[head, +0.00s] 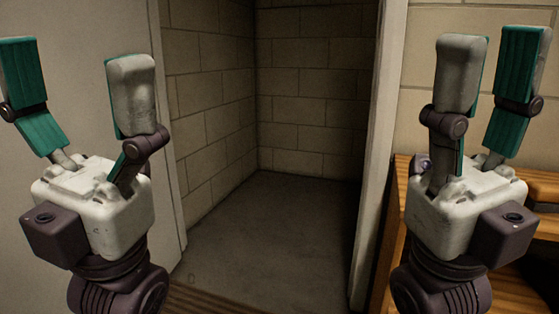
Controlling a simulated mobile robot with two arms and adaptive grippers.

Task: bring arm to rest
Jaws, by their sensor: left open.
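My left gripper (75,80) stands at the left of the head view, pointing up, with its two green-lined fingers spread wide and nothing between them. My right gripper (490,85) stands at the right of the view, also pointing up. Its fingers are apart, with a gap between them and nothing held. Both grippers are held up in front of me, one on each side of the doorway. The lower parts of both arms are cut off by the bottom edge.
An open doorway (265,240) with a bare grey floor lies between my grippers, with block walls (310,100) behind it. A white door frame (376,160) stands at its right. A wooden bench or shelf (400,215) is at the right, partly behind my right gripper.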

